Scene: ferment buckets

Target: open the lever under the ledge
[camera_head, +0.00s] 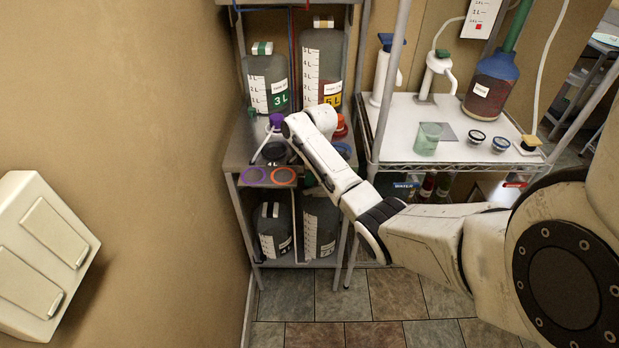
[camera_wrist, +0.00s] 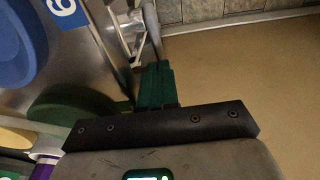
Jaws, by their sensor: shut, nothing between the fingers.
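The ledge (camera_head: 240,150) is the metal top of a narrow shelf unit against the wall in the head view. I cannot make out a lever under it. My arm crosses in front of the unit and hides part of the space below the ledge. In the wrist view my gripper (camera_wrist: 155,85) has green fingers that are together, with nothing seen between them. The fingertips are close to a metal bar or post (camera_wrist: 138,45) of what looks like the shelf frame. I cannot tell whether they touch it. In the head view the fingers are not clearly seen.
Jugs marked 3 L (camera_head: 267,80) and 5 L (camera_head: 323,62) stand on the ledge, with grey jugs (camera_head: 272,230) below. A white-topped cart (camera_head: 455,130) stands right. A white wall box (camera_head: 42,255) is at left. The tiled floor (camera_head: 330,305) in front is clear.

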